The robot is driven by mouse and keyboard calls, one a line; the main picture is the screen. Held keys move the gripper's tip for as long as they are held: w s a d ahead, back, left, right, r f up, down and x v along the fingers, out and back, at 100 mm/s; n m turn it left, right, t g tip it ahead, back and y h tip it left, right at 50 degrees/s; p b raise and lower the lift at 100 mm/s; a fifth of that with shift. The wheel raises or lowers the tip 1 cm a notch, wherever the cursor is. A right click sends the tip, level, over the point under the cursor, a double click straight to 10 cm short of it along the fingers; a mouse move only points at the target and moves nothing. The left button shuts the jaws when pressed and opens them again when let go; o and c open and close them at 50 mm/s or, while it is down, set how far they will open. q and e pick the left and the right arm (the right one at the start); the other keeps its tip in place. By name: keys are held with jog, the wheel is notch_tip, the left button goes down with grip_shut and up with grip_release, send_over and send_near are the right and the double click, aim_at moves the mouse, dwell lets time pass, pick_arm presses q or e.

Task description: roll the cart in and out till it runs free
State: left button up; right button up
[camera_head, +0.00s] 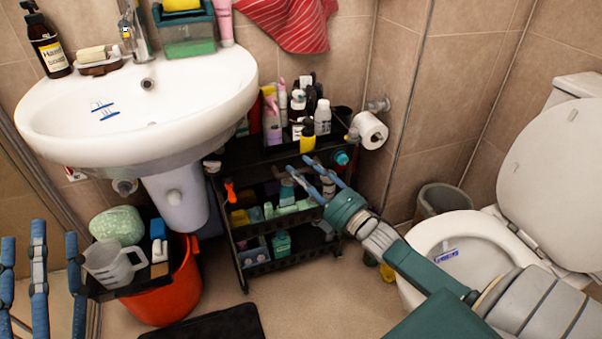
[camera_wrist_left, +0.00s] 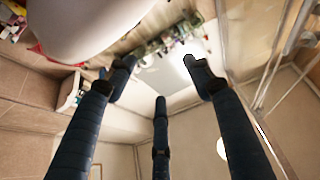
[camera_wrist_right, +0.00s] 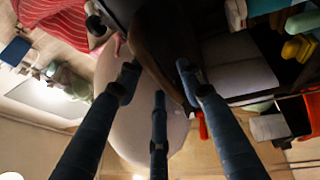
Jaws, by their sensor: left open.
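The black three-tier cart (camera_head: 240,275) stands between the sink and the toilet, its shelves crowded with bottles and small items. My right gripper (camera_head: 301,166) reaches in from the right to the cart's front, just below the top shelf's front rim. In the right wrist view its fingers (camera_wrist_right: 158,75) are apart, with a dark brown panel passing beyond and between them. I cannot tell whether they touch or clasp the cart. My left gripper (camera_head: 40,265) is open and empty at the far left, away from the cart; its spread fingers also show in the left wrist view (camera_wrist_left: 158,75).
The sink (camera_head: 190,105) overhangs left of the cart. An orange bucket (camera_head: 175,300) stands at the cart's left. The toilet (camera_head: 470,238) and a grey bin (camera_head: 440,199) are at right. A dark mat (camera_head: 215,325) lies in front. The floor before the cart is partly clear.

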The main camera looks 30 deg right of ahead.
pick_arm(q)
jog(key=shift+s+r, duration=0.25)
jog(key=shift+r, duration=0.25)
pick_arm(e)
jog(key=shift+w+a, duration=0.1)
jog(key=shift+w, duration=0.25)
grip_shut()
pick_arm(q)
jog(key=shift+f, duration=0.1)
